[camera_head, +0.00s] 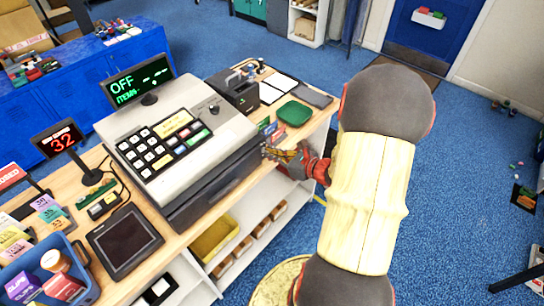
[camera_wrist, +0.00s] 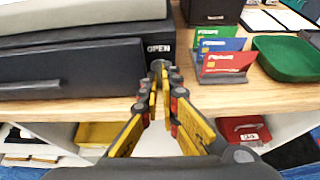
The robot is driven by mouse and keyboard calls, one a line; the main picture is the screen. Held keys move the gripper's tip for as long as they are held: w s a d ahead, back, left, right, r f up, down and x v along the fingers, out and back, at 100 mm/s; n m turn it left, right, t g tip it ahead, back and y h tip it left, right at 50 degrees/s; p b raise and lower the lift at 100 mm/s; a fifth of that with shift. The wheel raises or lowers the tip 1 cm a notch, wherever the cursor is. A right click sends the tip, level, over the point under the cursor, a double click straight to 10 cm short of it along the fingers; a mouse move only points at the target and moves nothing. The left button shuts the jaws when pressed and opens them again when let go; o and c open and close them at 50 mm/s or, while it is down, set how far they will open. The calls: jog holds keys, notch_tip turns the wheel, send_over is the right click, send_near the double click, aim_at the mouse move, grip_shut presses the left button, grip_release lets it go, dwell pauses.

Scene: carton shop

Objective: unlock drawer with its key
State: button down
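The cash drawer (camera_wrist: 70,72) is the dark unit under the register (camera_head: 180,130) on the wooden counter. In the wrist view its front is closed, with a handle at left and an "OPEN" label (camera_wrist: 159,48) at its right end. My gripper (camera_wrist: 163,78) is at that right end, just below the label, its yellow fingers drawn together. A small grey rounded piece (camera_wrist: 158,64), seemingly the key at the lock, shows between the fingertips; most of it and the keyhole are hidden. In the head view my gripper (camera_head: 272,153) is beside the drawer's right front corner.
A card rack (camera_wrist: 225,62) and a green tray (camera_wrist: 285,58) stand to the right of the gripper on the counter. Shelves below hold a yellow bin (camera_head: 214,238) and a red box (camera_wrist: 243,130).

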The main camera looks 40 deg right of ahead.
jog(key=shift+f, duration=0.1)
dwell(0.3)
jog(key=c, duration=2.1)
grip_release()
jog(key=shift+o, duration=0.2)
